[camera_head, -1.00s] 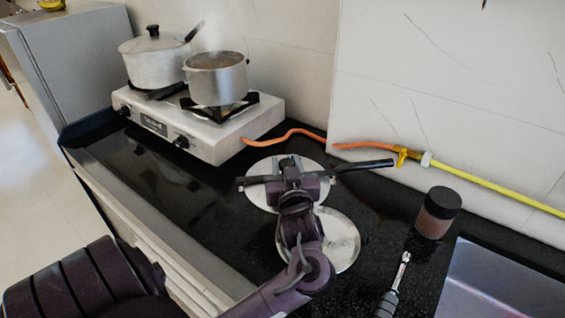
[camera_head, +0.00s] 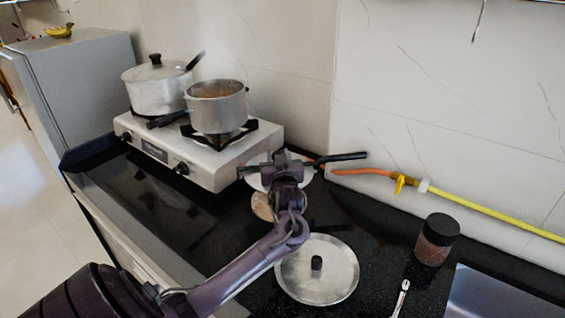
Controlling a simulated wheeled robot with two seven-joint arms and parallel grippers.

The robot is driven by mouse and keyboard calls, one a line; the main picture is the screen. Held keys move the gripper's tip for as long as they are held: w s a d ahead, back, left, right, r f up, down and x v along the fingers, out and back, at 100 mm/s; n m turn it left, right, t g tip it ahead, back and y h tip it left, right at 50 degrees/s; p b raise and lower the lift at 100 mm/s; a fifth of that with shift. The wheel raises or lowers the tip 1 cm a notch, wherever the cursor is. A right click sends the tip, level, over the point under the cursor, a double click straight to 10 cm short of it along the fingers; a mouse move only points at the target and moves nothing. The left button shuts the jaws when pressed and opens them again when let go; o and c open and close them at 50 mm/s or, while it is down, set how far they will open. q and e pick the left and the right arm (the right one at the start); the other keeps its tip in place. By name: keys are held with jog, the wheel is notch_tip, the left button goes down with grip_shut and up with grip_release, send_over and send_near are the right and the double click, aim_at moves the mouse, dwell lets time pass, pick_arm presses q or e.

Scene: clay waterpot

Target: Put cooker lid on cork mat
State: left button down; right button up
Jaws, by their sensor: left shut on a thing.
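A round silver lid with a black knob (camera_head: 317,285) lies flat on the dark counter, apart from my gripper. A brown round piece that looks like the cork mat (camera_head: 263,207) shows partly on the counter, left of my left wrist. My left gripper (camera_head: 280,160) is shut on a pale round pan (camera_head: 254,181) with a black handle (camera_head: 345,157) pointing right. The pan sits behind the mat, and my gripper and wrist hide most of it. My forearm passes just left of the lid. My right gripper is not in view.
A stove (camera_head: 205,160) at the back left carries a lidded pot (camera_head: 157,95) and an open steaming pot (camera_head: 216,108). A dark-lidded jar (camera_head: 437,240), a tool (camera_head: 402,298) and a sink (camera_head: 500,295) are on the right. An orange-yellow hose (camera_head: 480,205) runs along the wall.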

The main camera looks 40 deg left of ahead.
pick_arm(q)
jog(key=shift+s+d+f, duration=0.1)
jog(key=shift+s+f, duration=0.05)
jog(key=shift+f, duration=0.85)
jog(key=shift+f, duration=0.1)
